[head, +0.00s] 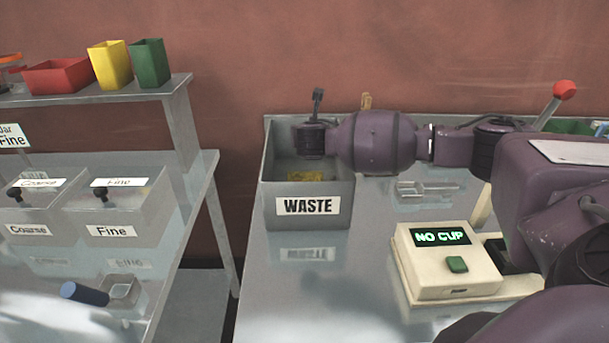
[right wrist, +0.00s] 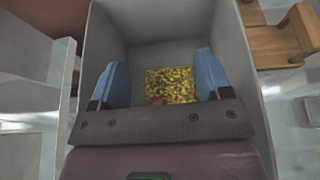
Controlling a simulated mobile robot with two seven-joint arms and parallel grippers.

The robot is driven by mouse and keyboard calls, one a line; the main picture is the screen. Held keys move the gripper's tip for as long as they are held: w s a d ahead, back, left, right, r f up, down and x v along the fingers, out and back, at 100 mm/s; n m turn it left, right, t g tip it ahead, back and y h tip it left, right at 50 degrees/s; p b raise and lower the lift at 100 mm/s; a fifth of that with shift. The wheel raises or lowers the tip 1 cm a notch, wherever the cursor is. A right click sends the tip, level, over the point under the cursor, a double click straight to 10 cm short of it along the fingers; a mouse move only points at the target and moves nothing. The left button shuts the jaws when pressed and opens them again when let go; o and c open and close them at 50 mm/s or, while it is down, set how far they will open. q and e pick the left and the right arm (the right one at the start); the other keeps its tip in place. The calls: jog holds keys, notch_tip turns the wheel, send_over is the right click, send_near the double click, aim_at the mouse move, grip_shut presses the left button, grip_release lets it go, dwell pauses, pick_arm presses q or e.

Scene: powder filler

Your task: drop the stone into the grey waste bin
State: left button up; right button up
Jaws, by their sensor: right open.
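The grey waste bin (head: 268,200), labelled WASTE, stands at the left end of the right-hand table. My right gripper (right wrist: 159,62) is open over the bin, its two blue fingers spread and nothing held between them. Below them, yellow grainy material (right wrist: 182,85) lies on the bin floor; it also shows in the head view (head: 310,176). A small reddish-brown lump (right wrist: 157,101) shows at its near edge, partly hidden by the gripper body; I cannot tell for sure that it is the stone. My left gripper is not in view.
A cream device (head: 445,262) reading NO CUP stands right of the bin. A lever with a red knob (head: 564,90) rises behind my right arm. At left, a shelf holds red (head: 58,77), yellow (head: 110,64) and green (head: 150,63) containers above Coarse and Fine boxes (head: 115,210).

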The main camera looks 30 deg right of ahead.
jog(key=v, duration=0.9)
jog(key=shift+s+a+p, duration=0.15)
jog(key=shift+s+p, duration=0.05)
jog(key=shift+p, duration=0.1)
